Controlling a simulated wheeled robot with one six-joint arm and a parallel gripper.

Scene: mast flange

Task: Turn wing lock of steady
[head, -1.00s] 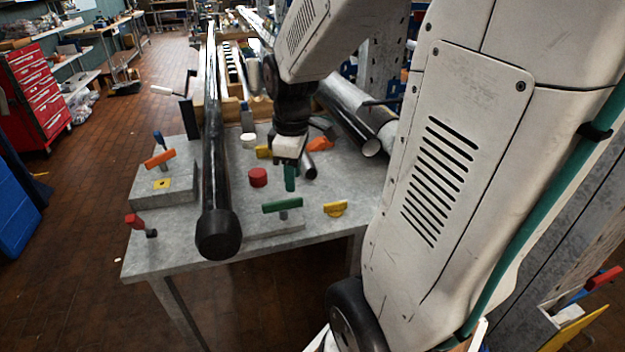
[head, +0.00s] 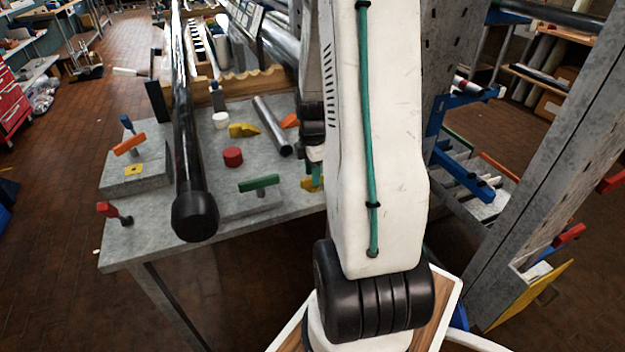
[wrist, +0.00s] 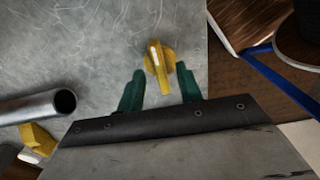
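Several wing-shaped handles stand on the grey table, and I cannot tell from the frames which belongs to the steady. A yellow wing knob (wrist: 159,62) shows in the wrist view, just beyond and between the green fingertips of my gripper (wrist: 159,88). My gripper is open with nothing between its fingers. In the head view this yellow knob (head: 309,184) is partly hidden by my gripper and arm. A green wing handle (head: 259,183) stands on a low plate, left of my gripper. An orange wing handle (head: 129,144) stands on a block at the left.
A long black tube (head: 190,160) with a rounded end crosses the table (head: 140,245). A red wing handle (head: 113,212) stands at the left edge. A red cylinder (head: 233,157), another yellow piece (head: 243,130) and a metal tube (head: 272,126) lie between it and my arm.

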